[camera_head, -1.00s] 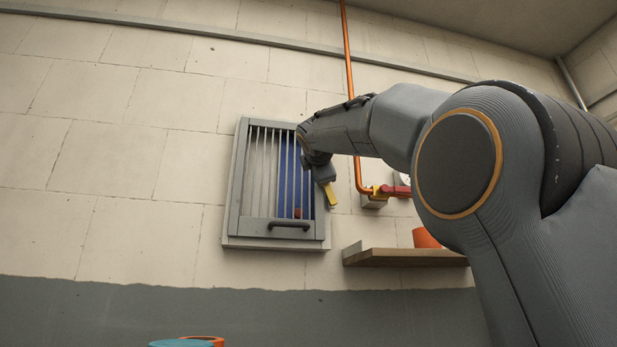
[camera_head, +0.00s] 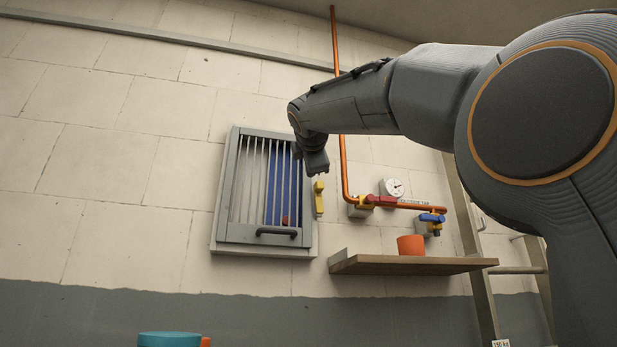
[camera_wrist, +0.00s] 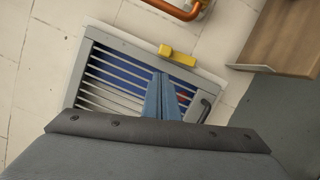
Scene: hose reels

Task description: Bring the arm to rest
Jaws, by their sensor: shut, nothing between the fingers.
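My arm reaches in from the right in the head view. My gripper (camera_head: 317,172) hangs near the upper right edge of a grey barred cabinet (camera_head: 222,215) on the wall. In the wrist view the blue fingers of my gripper (camera_wrist: 162,76) are shut together with nothing between them. They overlap the cabinet (camera_wrist: 215,78) in that picture; the distance is hard to tell. The cabinet door looks closed and has a dark handle (camera_head: 277,231). A yellow latch piece (camera_head: 319,198) sits at its right edge.
An orange pipe (camera_head: 343,165) with a red valve handle (camera_head: 382,201) and gauge (camera_head: 393,188) runs right of the cabinet. A wooden shelf (camera_head: 400,265) holds an orange pot (camera_head: 411,245). A ladder (camera_head: 470,240) stands at right. A teal round object (camera_head: 170,340) shows at the bottom.

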